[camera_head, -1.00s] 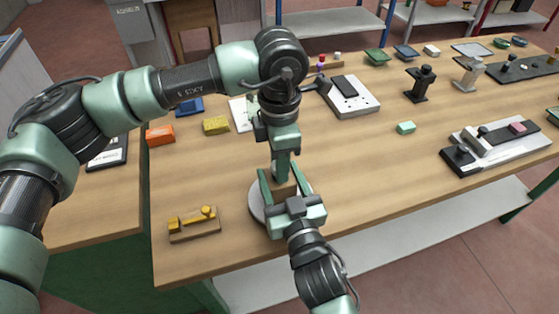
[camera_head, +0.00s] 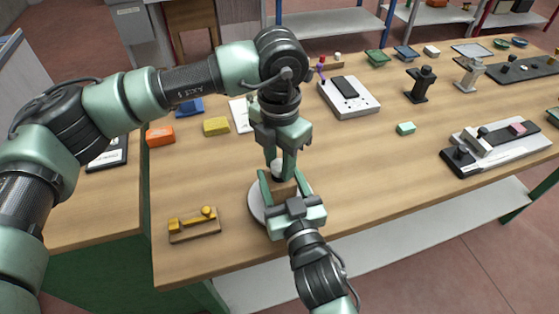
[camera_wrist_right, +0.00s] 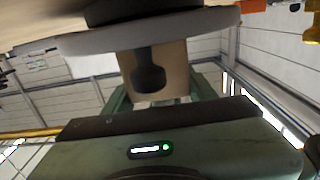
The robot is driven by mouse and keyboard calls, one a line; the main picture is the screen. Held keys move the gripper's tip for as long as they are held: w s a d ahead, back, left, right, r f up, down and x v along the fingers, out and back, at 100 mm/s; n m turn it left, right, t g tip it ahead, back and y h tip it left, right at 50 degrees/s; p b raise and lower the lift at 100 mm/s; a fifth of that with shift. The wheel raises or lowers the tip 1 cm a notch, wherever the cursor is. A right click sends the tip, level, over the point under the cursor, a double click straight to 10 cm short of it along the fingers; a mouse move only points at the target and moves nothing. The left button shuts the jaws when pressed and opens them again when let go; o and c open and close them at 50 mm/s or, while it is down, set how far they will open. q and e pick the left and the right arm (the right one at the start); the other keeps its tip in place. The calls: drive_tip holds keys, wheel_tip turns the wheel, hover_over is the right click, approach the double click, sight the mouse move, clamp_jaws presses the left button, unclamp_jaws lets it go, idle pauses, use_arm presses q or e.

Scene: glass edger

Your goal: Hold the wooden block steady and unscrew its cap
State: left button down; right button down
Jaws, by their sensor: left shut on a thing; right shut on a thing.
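The wooden block (camera_head: 284,189) stands over a round pale grey disc (camera_head: 256,203) near the table's front edge. My right gripper (camera_head: 282,186) comes from the front and is shut on the block, a finger on each side. In the right wrist view, the block (camera_wrist_right: 173,79) shows between the fingers, with a dark knob-shaped mark on its face and the disc's rim (camera_wrist_right: 190,27) close to it. My left gripper (camera_head: 280,172) points down right above the block, shut on the cap (camera_head: 277,167). Only a pale rounded part shows there; the fingers hide the rest.
A wooden piece with yellow parts (camera_head: 194,225) lies to the left. An orange block (camera_head: 160,135) and a yellow block (camera_head: 216,126) lie further back. A white device (camera_head: 349,97) stands behind on the right. A mint block (camera_head: 405,128) lies right, with bare table around it.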

sight(280, 165)
use_arm(q)
drive_tip(key=shift+r, duration=0.1)
drive_tip(key=shift+r, duration=0.95)
drive_tip(key=shift+r, duration=2.05)
use_arm(e)
drive_tip(key=shift+c, duration=2.1)
unclamp_jaws()
